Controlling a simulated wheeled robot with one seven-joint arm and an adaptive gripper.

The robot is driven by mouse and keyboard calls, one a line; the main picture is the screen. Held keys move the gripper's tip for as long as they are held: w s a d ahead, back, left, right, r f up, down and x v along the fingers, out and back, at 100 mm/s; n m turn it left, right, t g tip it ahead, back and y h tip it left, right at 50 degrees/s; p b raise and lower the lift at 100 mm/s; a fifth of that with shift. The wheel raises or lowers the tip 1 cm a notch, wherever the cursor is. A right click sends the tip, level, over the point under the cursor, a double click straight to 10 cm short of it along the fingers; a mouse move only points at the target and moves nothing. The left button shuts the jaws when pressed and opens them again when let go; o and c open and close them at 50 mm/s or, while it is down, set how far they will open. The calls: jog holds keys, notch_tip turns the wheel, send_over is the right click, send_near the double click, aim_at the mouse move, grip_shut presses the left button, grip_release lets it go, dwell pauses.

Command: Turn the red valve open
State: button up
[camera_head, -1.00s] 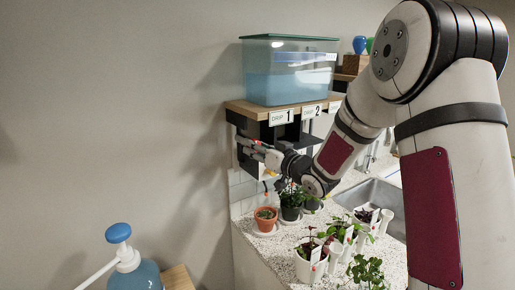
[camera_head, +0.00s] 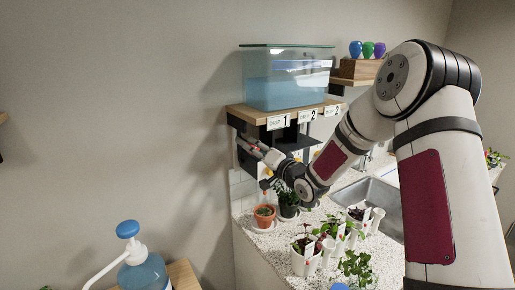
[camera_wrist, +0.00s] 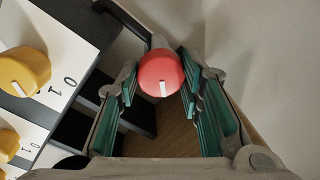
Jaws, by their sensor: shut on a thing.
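The red valve (camera_wrist: 161,73) is a round red knob with a short white mark, seen in the wrist view. My gripper (camera_wrist: 160,88) has its green-padded fingers on either side of the knob and is shut on it. The white mark points toward the bottom of the wrist view. In the head view my gripper (camera_head: 258,148) is under the shelf on the left, beside the wall. The red knob cannot be made out clearly there.
Two yellow knobs (camera_wrist: 24,70) sit on white plates marked 1 and 0, left of the red valve. A water tank (camera_head: 287,80) stands on the wooden shelf (camera_head: 262,114) above my gripper. Potted plants (camera_head: 305,255) crowd the counter below. A pump bottle (camera_head: 140,270) stands at lower left.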

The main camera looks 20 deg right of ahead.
jog(key=shift+m+t+h+p, duration=0.35)
jog(key=shift+m+p, duration=1.3)
jog(key=shift+m, duration=3.65)
jog(key=o, duration=1.2)
jog(key=shift+c, duration=0.2)
jog(key=shift+s, duration=0.1)
jog(key=r+v, duration=0.1)
jog(key=v, duration=1)
jog(key=shift+s+f, duration=0.4)
jog(key=shift+f, duration=0.15)
jog(key=shift+d, duration=0.15)
